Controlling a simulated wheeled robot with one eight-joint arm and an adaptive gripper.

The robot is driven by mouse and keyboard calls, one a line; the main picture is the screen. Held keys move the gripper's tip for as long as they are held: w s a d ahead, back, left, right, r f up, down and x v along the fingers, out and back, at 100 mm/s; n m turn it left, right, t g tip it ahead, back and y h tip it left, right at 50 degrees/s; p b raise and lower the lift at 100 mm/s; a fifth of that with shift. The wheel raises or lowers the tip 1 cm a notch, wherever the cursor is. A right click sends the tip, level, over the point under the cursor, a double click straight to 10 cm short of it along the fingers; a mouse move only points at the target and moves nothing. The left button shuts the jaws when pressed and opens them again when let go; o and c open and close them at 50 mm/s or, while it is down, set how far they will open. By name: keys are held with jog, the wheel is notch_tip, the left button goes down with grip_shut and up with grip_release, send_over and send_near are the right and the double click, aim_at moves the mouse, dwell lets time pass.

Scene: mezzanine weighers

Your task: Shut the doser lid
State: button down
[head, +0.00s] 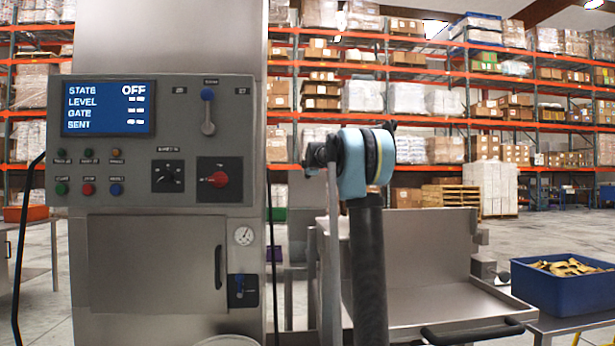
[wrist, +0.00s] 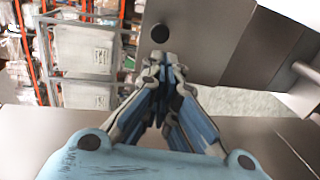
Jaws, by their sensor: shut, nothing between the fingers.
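The doser appears to be the grey steel machine at the left of the head view, with a control panel (head: 185,100). Its screen (head: 108,107) reads STATE OFF, with dashes for LEVEL, GATE and SENT. To the right, an upright steel panel (head: 415,235) stands at the back of a steel tray-like surface (head: 440,303); I cannot tell whether this panel is the doser lid. My gripper (wrist: 160,66) is shut and empty in the wrist view. Beyond its fingertips is a grey panel (wrist: 205,35) with a round black knob (wrist: 160,33); contact is unclear. My arm hides part of the steelwork.
A blue crate (head: 560,290) with tan pieces stands on a low table at the right. A black handle (head: 475,330) is at the tray's front edge. Pallet racks (head: 430,90) fill the background, with open floor before them.

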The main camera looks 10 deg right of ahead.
jog(key=w+f, duration=0.2)
jog(key=w, duration=1)
jog(key=shift+f, duration=0.15)
jog(key=shift+d, duration=0.1)
